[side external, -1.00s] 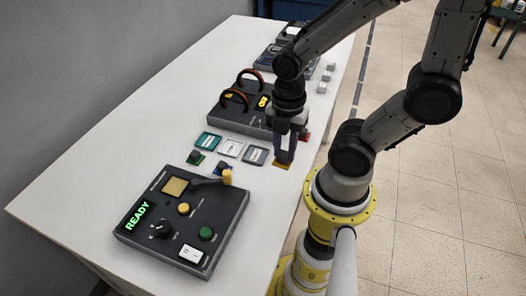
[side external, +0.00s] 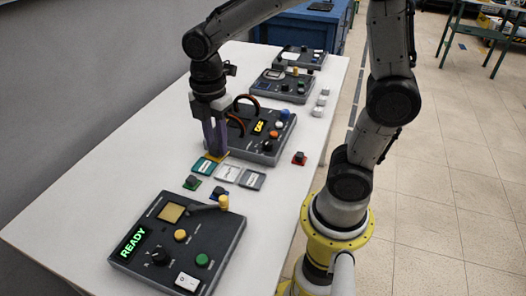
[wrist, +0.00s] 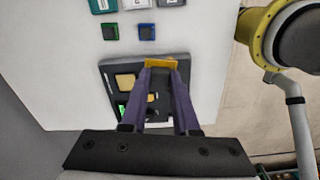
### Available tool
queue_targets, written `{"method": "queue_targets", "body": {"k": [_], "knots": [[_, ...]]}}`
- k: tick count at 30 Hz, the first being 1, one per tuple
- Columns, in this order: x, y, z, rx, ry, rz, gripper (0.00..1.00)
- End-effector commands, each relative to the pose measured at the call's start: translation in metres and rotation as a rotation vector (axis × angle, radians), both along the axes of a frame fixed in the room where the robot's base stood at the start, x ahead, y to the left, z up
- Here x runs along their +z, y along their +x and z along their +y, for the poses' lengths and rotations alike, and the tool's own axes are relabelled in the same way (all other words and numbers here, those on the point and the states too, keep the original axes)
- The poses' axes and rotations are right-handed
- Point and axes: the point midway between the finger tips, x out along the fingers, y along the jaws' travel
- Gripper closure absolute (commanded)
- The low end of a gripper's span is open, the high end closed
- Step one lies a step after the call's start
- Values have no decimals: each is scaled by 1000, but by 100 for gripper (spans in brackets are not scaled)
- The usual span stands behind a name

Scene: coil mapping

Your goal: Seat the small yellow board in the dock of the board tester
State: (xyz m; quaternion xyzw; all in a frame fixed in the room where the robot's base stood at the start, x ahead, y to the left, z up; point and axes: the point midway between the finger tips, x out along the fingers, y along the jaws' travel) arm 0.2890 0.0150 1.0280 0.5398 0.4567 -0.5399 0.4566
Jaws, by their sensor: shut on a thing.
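My gripper (side external: 216,152) points down and is shut on the small yellow board (side external: 217,156). In the side view it appears just behind the teal card; its height above the table is hard to tell. In the wrist view the yellow board (wrist: 161,63) sits across the fingertips (wrist: 160,70). The board tester (side external: 226,236) is a dark box at the near end of the table with a lit green READY display. A gold square (side external: 172,212), which looks like its dock, is empty, with a dark lever (side external: 204,209) beside it. In the wrist view the fingers partly cover the tester (wrist: 106,69).
Teal (side external: 203,167), white (side external: 228,172) and grey (side external: 252,180) cards lie in a row. Green (side external: 192,183), blue (side external: 219,193) and red (side external: 299,159) small boards lie nearby. The table's left side is clear.

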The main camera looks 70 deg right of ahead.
Motion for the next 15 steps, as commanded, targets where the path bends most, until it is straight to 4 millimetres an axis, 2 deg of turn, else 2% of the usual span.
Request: {"method": "queue_targets", "body": {"k": [1, 3, 9, 12, 15], "knots": [[-3, 19, 9, 12, 0, 5, 100], [-8, 43, 20, 28, 0, 5, 100], [-36, 94, 59, 89, -1, 5, 100], [-55, 104, 76, 125, -1, 5, 100], [-70, 104, 85, 148, 0, 3, 100]]}}
